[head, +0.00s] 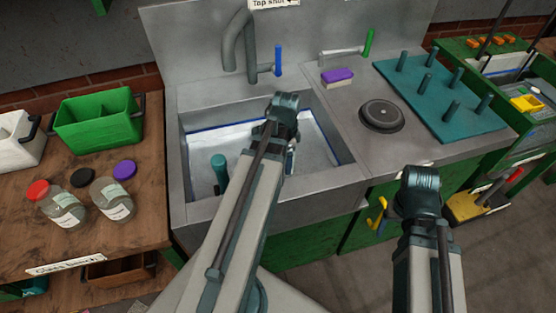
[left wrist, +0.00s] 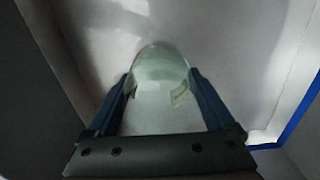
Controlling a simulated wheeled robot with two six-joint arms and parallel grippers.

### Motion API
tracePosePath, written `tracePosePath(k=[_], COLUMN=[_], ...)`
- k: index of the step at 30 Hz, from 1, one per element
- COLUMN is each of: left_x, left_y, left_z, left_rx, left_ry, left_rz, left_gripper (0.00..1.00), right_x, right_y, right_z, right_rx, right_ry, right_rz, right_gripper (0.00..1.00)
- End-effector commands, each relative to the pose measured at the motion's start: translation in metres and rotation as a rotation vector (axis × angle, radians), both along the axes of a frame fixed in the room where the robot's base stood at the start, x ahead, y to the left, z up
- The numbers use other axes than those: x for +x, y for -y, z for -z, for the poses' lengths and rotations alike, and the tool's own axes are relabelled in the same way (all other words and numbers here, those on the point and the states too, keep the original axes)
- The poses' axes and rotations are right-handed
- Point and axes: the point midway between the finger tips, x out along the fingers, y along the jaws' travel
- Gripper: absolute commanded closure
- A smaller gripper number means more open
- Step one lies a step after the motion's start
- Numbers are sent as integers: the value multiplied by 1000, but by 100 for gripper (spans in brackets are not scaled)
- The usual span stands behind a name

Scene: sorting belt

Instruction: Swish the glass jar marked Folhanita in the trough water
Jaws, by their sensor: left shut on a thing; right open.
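My left gripper (left wrist: 160,110) is shut on a clear glass jar (left wrist: 158,75) in the left wrist view. The jar sits between the two blue fingers, with parts of a pale label at its sides; no name is readable. In the head view the left arm reaches over the steel trough (head: 345,160), and its forearm and wrist hide most of the gripper and jar. Water in the trough (head: 205,150) looks pale with a blue line around the walls. My right gripper (head: 420,190) is at the trough counter's front edge, open, with its fingers mostly hidden.
Two labelled glass jars (head: 112,200) (head: 62,207) and red, black and purple lids lie on the left bench. A green crate (head: 98,120) stands behind. A teal post (head: 219,168) rises in the trough. A tap (head: 240,45), sponge (head: 337,77) and peg rack (head: 440,90) are near.

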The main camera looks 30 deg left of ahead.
Motion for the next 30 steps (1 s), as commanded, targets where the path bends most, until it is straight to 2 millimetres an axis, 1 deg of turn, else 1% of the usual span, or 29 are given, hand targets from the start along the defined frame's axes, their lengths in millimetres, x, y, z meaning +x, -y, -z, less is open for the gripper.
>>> tracePosePath(k=[1, 3, 9, 13, 18, 26, 30], left_x=[7, 13, 30, 38, 41, 41, 41], left_y=[4, 9, 24, 31, 35, 35, 35], left_z=[0, 0, 0, 0, 0, 0, -8], left_rx=[0, 0, 0, 0, 0, 0, 0], left_ry=[0, 0, 0, 0, 0, 0, 0], left_rz=[2, 3, 2, 2, -1, -1, -1], left_gripper=[83, 83, 83, 83, 83, 83, 83], right_x=[0, 0, 0, 0, 0, 0, 0], right_y=[0, 0, 0, 0, 0, 0, 0], right_z=[0, 0, 0, 0, 0, 0, -8], right_rx=[0, 0, 0, 0, 0, 0, 0], right_ry=[0, 0, 0, 0, 0, 0, 0], right_rz=[0, 0, 0, 0, 0, 0, 0], right_gripper=[25, 25, 25, 25, 25, 25, 25])
